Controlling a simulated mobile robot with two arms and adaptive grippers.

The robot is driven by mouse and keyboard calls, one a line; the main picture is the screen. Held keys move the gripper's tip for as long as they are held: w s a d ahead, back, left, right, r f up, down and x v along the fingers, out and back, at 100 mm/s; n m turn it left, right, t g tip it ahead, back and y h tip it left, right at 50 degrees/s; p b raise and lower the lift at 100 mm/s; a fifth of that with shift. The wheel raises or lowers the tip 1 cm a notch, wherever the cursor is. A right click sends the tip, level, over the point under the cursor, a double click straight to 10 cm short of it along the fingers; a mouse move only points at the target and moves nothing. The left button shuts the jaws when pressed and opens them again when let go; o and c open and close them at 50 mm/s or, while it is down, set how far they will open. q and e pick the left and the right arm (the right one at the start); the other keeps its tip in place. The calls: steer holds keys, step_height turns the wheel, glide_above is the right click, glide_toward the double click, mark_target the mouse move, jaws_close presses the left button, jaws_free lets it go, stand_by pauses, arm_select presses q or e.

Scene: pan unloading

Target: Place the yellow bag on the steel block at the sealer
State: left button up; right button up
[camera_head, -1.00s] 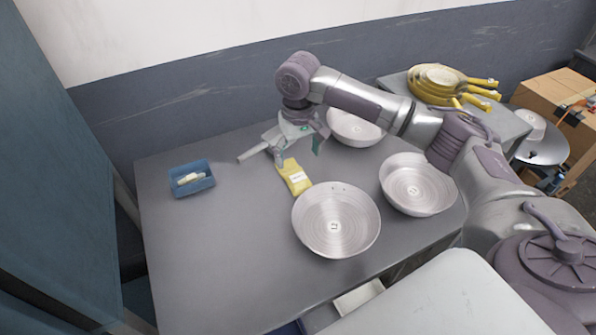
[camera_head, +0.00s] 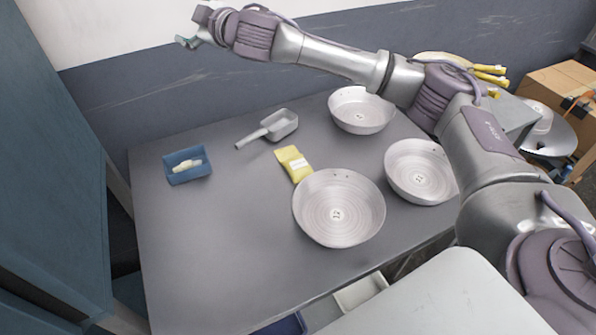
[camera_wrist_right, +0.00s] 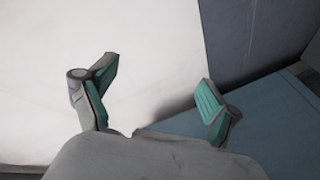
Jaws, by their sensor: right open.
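The yellow bag (camera_head: 288,157) with a white label lies flat on the grey table, just behind the nearest round metal pan. My right gripper (camera_head: 186,42) is raised high at the upper left of the head view, in front of the wall and well away from the bag. In the right wrist view my right gripper (camera_wrist_right: 157,88) has its two green-padded fingers spread, with nothing between them. My left gripper is not in view. I cannot make out a sealer or a steel block in either view.
Metal pans (camera_head: 340,235) stand on the table's right half. A metal scoop (camera_head: 284,122) lies behind the bag, and a blue bin (camera_head: 189,178) sits at the left. Yellow-handled pans (camera_head: 490,69) are at the back right. The table's front left is clear.

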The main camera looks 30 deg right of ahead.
steer(key=s+a+r+n+g+y+b, duration=0.1)
steer(key=s+a+r+n+g+y, duration=0.1)
steer(key=s+a+n+g+y, duration=0.5)
steer(key=s+a+r+n+y+b, duration=0.1)
steer(key=s+a+n+y, duration=0.25)
steer(key=a+n, duration=0.7)
steer(key=s+f+n+g+h+b, duration=0.2)
steer(key=s+f+n+g, duration=0.7)
steer(key=n, duration=0.5)
steer(key=n+h+b, duration=0.3)
steer(key=n+h, duration=0.6)
steer(key=h, duration=0.9)
glide_toward(293, 166)
steer(key=shift+g, duration=0.3)
steer(key=p+x, duration=0.1)
steer(key=x, duration=0.3)
steer(key=shift+d+f, duration=0.1)
steer(key=shift+f, duration=0.05)
steer(key=shift+w+p+x, duration=0.1)
steer(key=shift+p+x, duration=0.25)
steer(key=shift+x, duration=1)
steer(key=shift+w+p+x, duration=0.15)
steer(key=shift+p+x, duration=0.2)
steer(key=shift+x, duration=1.05)
